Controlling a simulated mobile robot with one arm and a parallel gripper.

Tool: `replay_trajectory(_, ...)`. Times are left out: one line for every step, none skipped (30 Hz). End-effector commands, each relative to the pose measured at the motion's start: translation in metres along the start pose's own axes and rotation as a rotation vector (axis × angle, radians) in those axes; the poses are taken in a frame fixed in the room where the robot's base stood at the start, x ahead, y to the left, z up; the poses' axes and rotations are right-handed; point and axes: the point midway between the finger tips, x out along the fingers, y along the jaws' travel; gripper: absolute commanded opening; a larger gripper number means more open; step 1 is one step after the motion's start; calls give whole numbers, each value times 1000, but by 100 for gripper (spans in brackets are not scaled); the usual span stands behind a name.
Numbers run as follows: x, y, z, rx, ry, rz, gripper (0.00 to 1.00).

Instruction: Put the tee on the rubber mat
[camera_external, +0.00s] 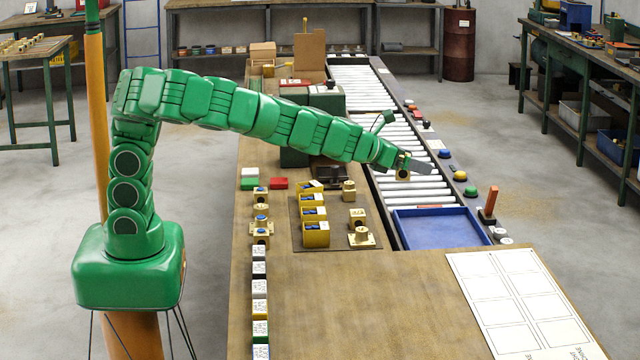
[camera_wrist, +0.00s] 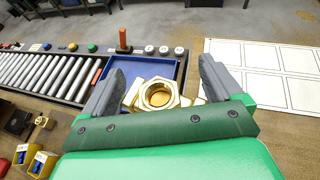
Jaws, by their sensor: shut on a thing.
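My gripper (camera_external: 404,163) is held out over the roller conveyor, beyond the right side of the wooden bench. It is shut on a brass fitting, seemingly the tee (camera_wrist: 158,95), which sits between the two grey fingers in the wrist view with a hex-edged round opening facing the camera. In the external view only a small part of it shows below the fingers. A flat brown mat (camera_external: 336,208), which may be the rubber mat, lies on the bench to the left of and nearer than my gripper. Yellow bins (camera_external: 316,235) and several brass fittings (camera_external: 361,238) stand on it.
A blue tray (camera_external: 437,228) sits at the conveyor's near end. The conveyor rollers (camera_external: 412,150) run away behind it. A white sheet with boxes (camera_external: 521,300) lies at the bench's right. Labelled blocks (camera_external: 260,308) line the left edge. The near middle bench is clear.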

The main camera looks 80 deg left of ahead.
Motion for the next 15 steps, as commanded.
replay_trajectory(1,2,3,0,0,-5,37)
replay_trajectory(2,2,5,3,0,-8,37)
replay_trajectory(2,3,6,4,0,-12,37)
replay_trajectory(2,3,6,4,0,-14,37)
replay_trajectory(2,3,6,5,0,-15,37)
replay_trajectory(2,3,7,5,0,-16,37)
replay_trajectory(2,3,7,6,0,-16,37)
replay_trajectory(2,3,7,6,0,-16,37)
replay_trajectory(2,3,7,6,0,-16,37)
replay_trajectory(2,2,6,6,0,-16,37)
replay_trajectory(2,2,6,6,0,-16,37)
replay_trajectory(1,1,5,6,0,-15,37)
replay_trajectory(0,0,4,6,0,-14,37)
replay_trajectory(-1,-2,3,7,0,-13,37)
replay_trajectory(-3,-5,1,7,0,-11,37)
